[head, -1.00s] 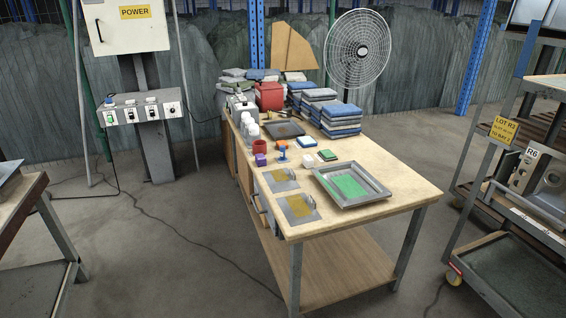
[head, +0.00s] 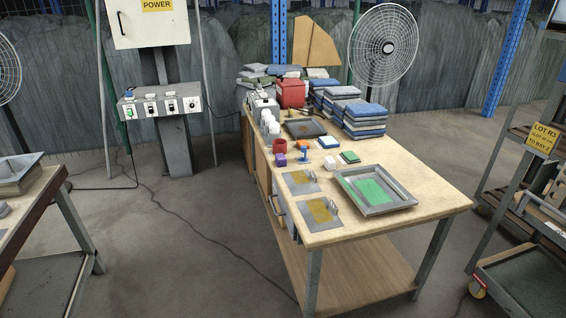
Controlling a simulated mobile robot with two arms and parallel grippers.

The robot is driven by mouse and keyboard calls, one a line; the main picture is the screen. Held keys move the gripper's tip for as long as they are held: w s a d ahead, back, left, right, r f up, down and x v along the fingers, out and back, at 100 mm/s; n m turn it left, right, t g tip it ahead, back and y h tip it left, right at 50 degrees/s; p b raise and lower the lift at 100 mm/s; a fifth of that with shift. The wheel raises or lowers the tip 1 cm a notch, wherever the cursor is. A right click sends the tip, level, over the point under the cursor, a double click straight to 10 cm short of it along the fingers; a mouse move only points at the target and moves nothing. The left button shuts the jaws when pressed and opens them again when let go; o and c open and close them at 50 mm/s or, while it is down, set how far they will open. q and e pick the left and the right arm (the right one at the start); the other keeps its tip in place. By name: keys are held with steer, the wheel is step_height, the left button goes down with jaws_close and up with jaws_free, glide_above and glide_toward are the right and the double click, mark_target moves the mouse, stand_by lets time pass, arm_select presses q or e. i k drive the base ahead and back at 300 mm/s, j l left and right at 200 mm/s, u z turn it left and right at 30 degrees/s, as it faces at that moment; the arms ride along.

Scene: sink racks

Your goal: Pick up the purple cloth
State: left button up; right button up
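A small purple item (head: 281,159) sits on the wooden workbench (head: 400,170), near its left edge. It looks like a compact block, and I cannot tell at this size whether it is the purple cloth. It stands just in front of a dark red cup (head: 279,147). No other purple thing is plain to see. Neither of my grippers is in view.
Near the purple item are a blue-and-orange piece (head: 304,157) and a white block (head: 330,163). A grey tray with a green inside (head: 405,206) lies nearer. Folded cloth stacks (head: 365,122) stand farther back.

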mark_target(281, 160)
steer(key=i+j+z, duration=0.1)
steer(key=z, duration=0.3)
steer(key=i+j+z, duration=0.2)
steer(key=z, duration=0.25)
steer(key=i+j, duration=0.05)
steer(key=i, duration=0.05)
